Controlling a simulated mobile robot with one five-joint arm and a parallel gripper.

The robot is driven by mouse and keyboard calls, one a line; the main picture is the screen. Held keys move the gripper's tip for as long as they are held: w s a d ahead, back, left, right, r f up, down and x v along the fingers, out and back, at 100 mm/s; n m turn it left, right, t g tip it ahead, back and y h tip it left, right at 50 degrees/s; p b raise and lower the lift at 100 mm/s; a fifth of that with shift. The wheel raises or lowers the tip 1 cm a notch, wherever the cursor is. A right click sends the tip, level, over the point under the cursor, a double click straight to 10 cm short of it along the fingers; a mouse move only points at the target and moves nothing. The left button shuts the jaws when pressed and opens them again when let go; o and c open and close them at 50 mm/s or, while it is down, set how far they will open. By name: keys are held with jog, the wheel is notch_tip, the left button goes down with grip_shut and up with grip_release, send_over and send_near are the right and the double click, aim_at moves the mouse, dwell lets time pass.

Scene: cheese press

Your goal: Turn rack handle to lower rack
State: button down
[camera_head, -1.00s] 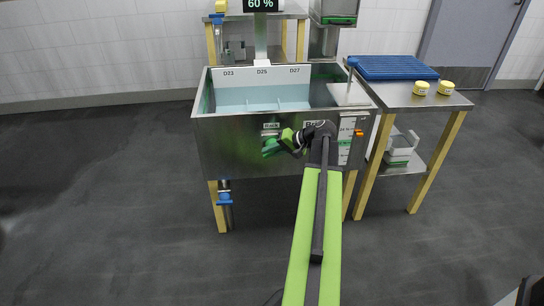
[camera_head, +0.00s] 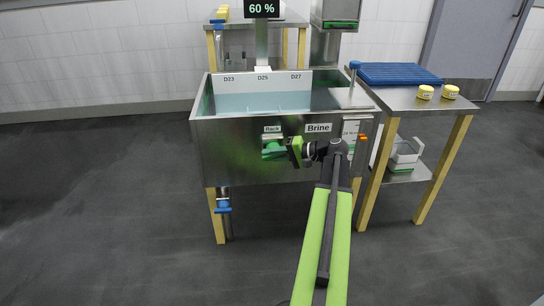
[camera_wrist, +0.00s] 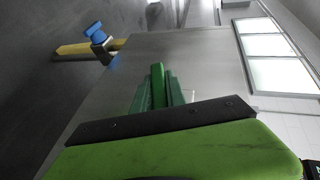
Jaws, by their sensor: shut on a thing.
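The metal brine tank (camera_head: 225,160) stands ahead, with pale liquid in its basin. The green rack handle (camera_head: 273,149) is on its front panel, just under the "Rack" label (camera_head: 272,129). My gripper (camera_head: 286,149) reaches it from the right and is shut on it. In the wrist view, the green handle (camera_wrist: 158,88) stands out from the metal panel, just beyond the dark edge of my gripper. The fingers hide part of the handle. The rack itself cannot be made out clearly in the liquid.
A side table (camera_head: 415,98) on the right carries a blue rack (camera_head: 398,74) and two yellow tubs (camera_head: 425,92). A blue valve (camera_head: 223,205) hangs below the tank's left side. A "60 %" display (camera_head: 262,9) is above. The floor at left is clear.

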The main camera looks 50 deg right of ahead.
jog(key=shift+a+f, duration=0.1)
jog(key=c, duration=1.4)
grip_release()
jog(key=shift+o, duration=0.2)
jog(key=p+v, duration=0.5)
jog(key=v, duration=1.2)
jog(key=shift+s, duration=0.25)
